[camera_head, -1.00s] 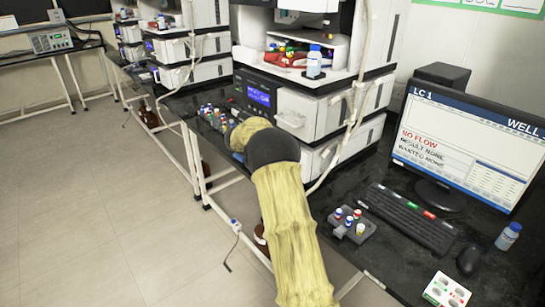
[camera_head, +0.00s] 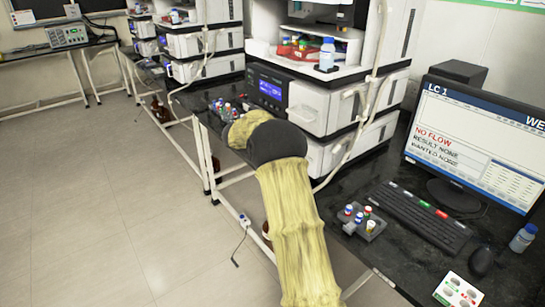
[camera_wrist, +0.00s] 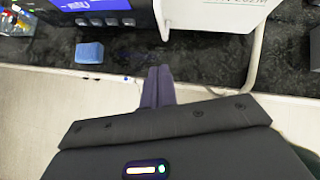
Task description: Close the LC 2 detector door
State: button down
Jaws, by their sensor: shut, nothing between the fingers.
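The nearest column stack (camera_head: 330,100) stands on the black bench, with a blue-lit display and white module fronts. A second stack (camera_head: 200,45) stands farther back on the left. No LC 2 label is readable, and I cannot tell which panel is the LC 2 detector door or whether it stands open. My yellow-sleeved arm reaches toward the bench edge in the head view, hiding my gripper. In the wrist view my gripper (camera_wrist: 158,72) is shut and empty, its fingertips over the bench's front edge, below the nearest stack's white module front (camera_wrist: 215,14), apart from it.
A blue block (camera_wrist: 89,53) and vials (camera_head: 228,108) lie on the bench before the stack. White tubing (camera_head: 362,100) hangs down the stack's front. A vial rack (camera_head: 358,222), keyboard (camera_head: 418,215) and LC 1 monitor (camera_head: 470,145) are at the right. Open floor (camera_head: 100,220) lies left.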

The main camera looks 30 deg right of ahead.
jog(key=v, duration=0.9)
jog(key=shift+w, duration=0.25)
jog(key=shift+a+r, duration=0.1)
jog(key=shift+r, duration=0.15)
